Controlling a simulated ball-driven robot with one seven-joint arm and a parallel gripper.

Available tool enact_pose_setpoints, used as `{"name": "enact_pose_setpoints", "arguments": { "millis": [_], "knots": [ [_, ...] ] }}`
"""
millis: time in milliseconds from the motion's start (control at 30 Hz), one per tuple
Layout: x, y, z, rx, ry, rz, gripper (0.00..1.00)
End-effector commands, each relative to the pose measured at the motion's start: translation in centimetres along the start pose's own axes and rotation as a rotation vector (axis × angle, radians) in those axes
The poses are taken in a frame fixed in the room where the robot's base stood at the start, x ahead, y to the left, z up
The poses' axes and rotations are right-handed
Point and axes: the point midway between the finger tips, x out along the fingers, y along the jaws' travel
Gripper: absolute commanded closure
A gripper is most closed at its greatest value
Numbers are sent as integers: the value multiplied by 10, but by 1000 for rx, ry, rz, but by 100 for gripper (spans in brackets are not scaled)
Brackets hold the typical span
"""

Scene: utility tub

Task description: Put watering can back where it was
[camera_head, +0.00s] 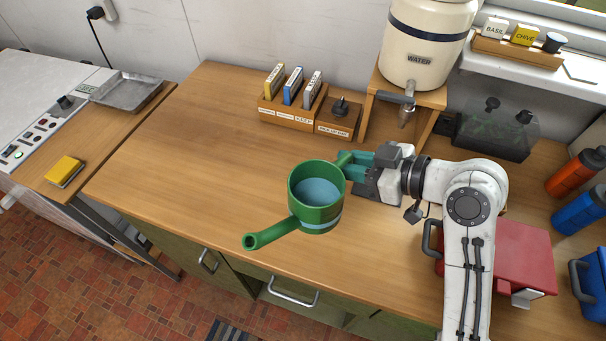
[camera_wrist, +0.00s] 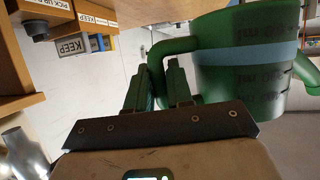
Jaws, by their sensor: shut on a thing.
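The green watering can (camera_head: 317,210) has a light blue band and bluish water inside. In the head view it is over the wooden counter's front middle, its spout pointing to the lower left. I cannot tell how far it is above the counter. My gripper (camera_head: 352,167) is to its right, with green fingers shut on the can's handle. In the wrist view the can (camera_wrist: 240,80) fills the upper right, with dark markings on its side. The gripper's fingers (camera_wrist: 165,88) close around the handle (camera_wrist: 158,50) there.
A cream water dispenser (camera_head: 424,45) stands on a wooden stand at the back. Left of it are a seed packet rack (camera_head: 292,108) and a pick-up box (camera_head: 338,117). A red box (camera_head: 520,255) and bottles (camera_head: 577,172) are at right. The counter's left part is clear.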

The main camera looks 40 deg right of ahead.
Motion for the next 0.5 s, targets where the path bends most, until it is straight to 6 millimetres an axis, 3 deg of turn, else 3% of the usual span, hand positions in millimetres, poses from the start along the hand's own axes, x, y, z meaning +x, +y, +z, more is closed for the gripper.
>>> {"name": "enact_pose_setpoints", "arguments": {
  "millis": [267, 500],
  "knots": [
    [27, 9, 7, -3, 5, 1, 100],
    [72, 28, 3, 3, 1, -2, 100]
  ]
}}
